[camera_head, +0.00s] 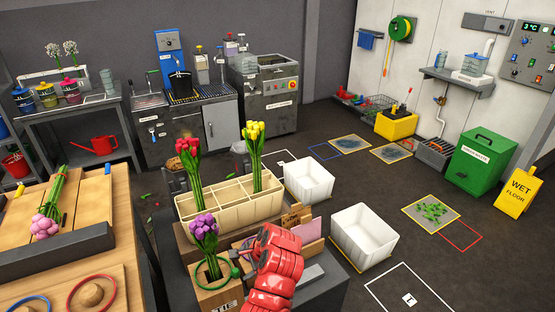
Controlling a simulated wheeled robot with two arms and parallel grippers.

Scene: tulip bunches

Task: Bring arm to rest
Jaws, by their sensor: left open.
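My left gripper (262,243) shows at the bottom centre, at the end of a chunky red arm section, over the front of the grey table. It is open and appears to hold nothing; its fingertips are hard to make out. A wooden pot (214,297) stands just left of it, with purple tulips (204,231) upright in it and a green ring (234,271) at its top. Behind it, a cream compartment box (225,217) holds red tulips (189,160) at the left and yellow tulips (254,146) at the right. My right gripper is not in view.
Pink tulips (46,222) lie on the wooden bench at left. Two white bins (308,181) and (362,236) stand right of the table. Cards and small boxes (305,230) sit close beyond the gripper. Floor at right is mostly clear, with a green bin (483,160) and wet-floor sign (518,192).

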